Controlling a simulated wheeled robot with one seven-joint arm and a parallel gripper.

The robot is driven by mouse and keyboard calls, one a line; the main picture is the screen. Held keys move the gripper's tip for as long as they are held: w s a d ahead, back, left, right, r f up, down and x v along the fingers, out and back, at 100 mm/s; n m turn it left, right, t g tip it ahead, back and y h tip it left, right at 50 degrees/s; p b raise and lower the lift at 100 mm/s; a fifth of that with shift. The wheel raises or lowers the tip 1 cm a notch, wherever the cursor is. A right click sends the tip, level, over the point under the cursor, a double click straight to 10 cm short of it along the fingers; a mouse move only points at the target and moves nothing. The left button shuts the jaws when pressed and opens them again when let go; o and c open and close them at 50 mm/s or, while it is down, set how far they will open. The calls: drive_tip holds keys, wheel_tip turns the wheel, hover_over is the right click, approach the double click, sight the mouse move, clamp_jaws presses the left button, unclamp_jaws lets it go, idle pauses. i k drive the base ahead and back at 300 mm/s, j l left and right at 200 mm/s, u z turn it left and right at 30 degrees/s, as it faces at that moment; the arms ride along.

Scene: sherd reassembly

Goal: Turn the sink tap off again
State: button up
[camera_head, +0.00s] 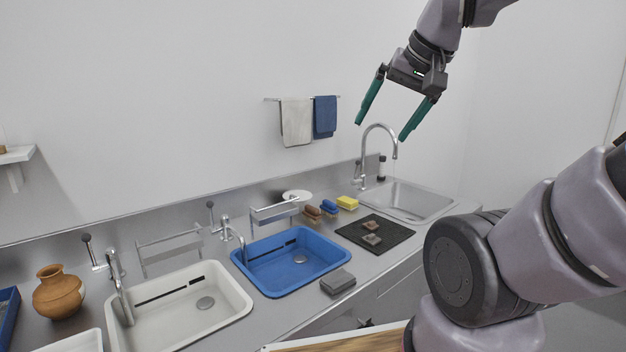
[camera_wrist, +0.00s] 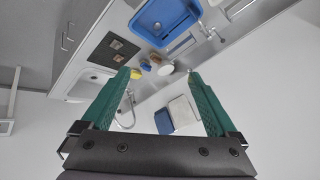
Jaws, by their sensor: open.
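The sink tap (camera_head: 379,142) is a tall chrome gooseneck at the back edge of the steel sink (camera_head: 415,201), on the right of the counter. A thin streak shows below its spout, perhaps water. A small lever shows low on the tap's left side. My gripper (camera_head: 382,130) is open and empty, with its two green fingers spread, above the tap in the head view; I cannot tell the exact gap. In the wrist view the tap (camera_wrist: 127,108) shows partly behind the left finger of my gripper (camera_wrist: 155,78), and the sink (camera_wrist: 88,84) lies at the left.
A white basin (camera_head: 225,318) and a blue basin (camera_head: 265,283), each with its own tap, stand to the left. A dark mat (camera_head: 350,236) with sherds, brushes and a yellow sponge (camera_head: 347,202) lie near the sink. Towels (camera_head: 297,122) hang on the wall behind.

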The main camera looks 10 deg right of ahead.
sight(353, 182)
drive_tip(key=i+z, duration=0.1)
drive_tip(key=z, duration=0.35)
drive_tip(key=i+l, duration=0.2)
drive_tip(key=l, duration=0.3)
drive_tip(key=i+l, duration=0.2)
drive_tip(key=l, duration=0.3)
drive_tip(key=i+l, duration=0.25)
drive_tip(key=l, duration=0.2)
drive_tip(key=i+l, duration=0.2)
drive_tip(key=l, duration=0.3)
drive_tip(key=i+l, duration=0.2)
drive_tip(key=l, duration=0.3)
drive_tip(key=i+l, duration=0.2)
drive_tip(key=l, duration=0.3)
drive_tip(key=i+l, duration=0.25)
drive_tip(key=l, duration=0.2)
drive_tip(key=i+l, duration=0.2)
drive_tip(key=l, duration=0.3)
drive_tip(key=l+u, duration=0.1)
drive_tip(key=u, duration=1.3)
